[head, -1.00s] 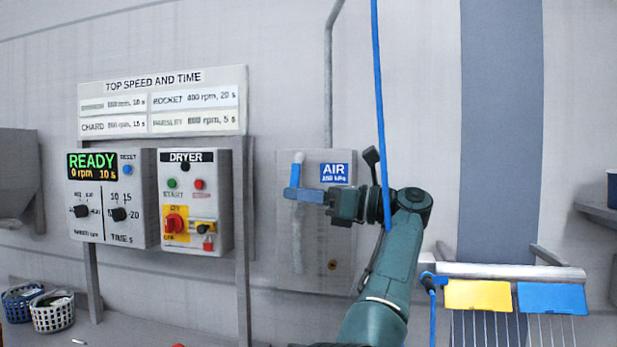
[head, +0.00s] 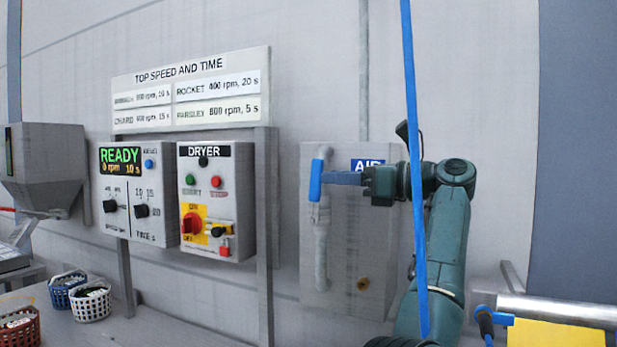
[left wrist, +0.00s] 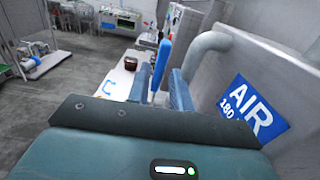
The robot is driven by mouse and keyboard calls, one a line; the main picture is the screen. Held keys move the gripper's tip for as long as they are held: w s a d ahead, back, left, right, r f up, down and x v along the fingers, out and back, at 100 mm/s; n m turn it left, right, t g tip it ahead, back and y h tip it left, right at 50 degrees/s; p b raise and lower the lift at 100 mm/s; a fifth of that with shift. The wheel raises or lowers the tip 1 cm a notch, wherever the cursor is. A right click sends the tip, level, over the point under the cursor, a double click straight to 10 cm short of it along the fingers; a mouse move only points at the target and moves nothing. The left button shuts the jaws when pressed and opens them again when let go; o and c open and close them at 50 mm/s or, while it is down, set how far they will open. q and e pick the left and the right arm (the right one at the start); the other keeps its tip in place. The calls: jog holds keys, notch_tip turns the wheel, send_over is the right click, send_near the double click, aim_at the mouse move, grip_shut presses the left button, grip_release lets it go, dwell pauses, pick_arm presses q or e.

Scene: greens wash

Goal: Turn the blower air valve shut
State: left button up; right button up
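The air valve's blue handle (head: 316,180) stands upright against a grey vertical pipe (head: 321,250) on the grey air panel (head: 342,255). It also shows as a blue bar in the left wrist view (left wrist: 162,62). My left gripper (head: 338,178) reaches in from the right at the handle. In the left wrist view its two blue-grey fingers (left wrist: 160,90) are apart, with the lower part of the handle in the gap between them. I cannot tell whether they touch it. The blue AIR label (left wrist: 252,108) is partly covered by my arm in the head view. My right gripper is not in view.
A blue hose (head: 412,150) hangs in front of my left arm. The dryer box (head: 243,200) and the READY control box (head: 125,210) are left of the panel. Baskets (head: 90,303) stand at lower left. A metal roller with a yellow sheet (head: 555,335) is at lower right.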

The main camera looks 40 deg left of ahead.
aim_at(315, 193)
pick_arm(q)
jog(key=x, duration=0.6)
jog(key=shift+a+p, duration=0.35)
grip_shut()
